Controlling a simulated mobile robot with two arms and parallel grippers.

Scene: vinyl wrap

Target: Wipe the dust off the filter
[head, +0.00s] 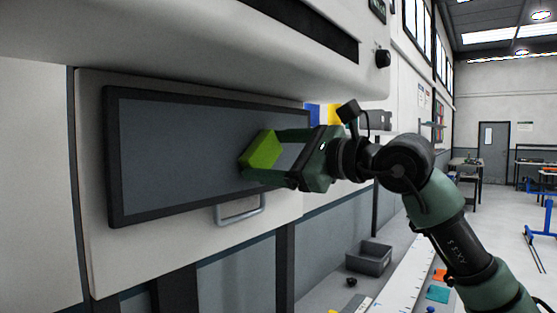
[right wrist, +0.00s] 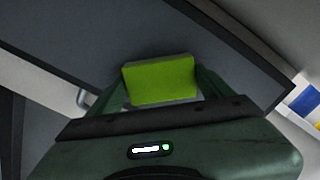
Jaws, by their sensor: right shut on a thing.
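The filter (head: 180,140) is a wide grey panel in a black frame, upright on the front of a white machine. It also shows in the right wrist view (right wrist: 120,30). My right gripper (head: 262,160) is shut on a yellow-green sponge (head: 262,149), which the right wrist view shows between the fingers (right wrist: 160,80). The sponge is at the right part of the filter, close to its surface; I cannot tell whether it touches. No distinct dust shows on the grey panel. My left gripper is not in view.
A metal handle (head: 240,213) sticks out below the filter. The machine's overhanging white housing (head: 250,50) is above it. A grey bin (head: 369,260) stands on the bench at lower right. Open floor lies farther right.

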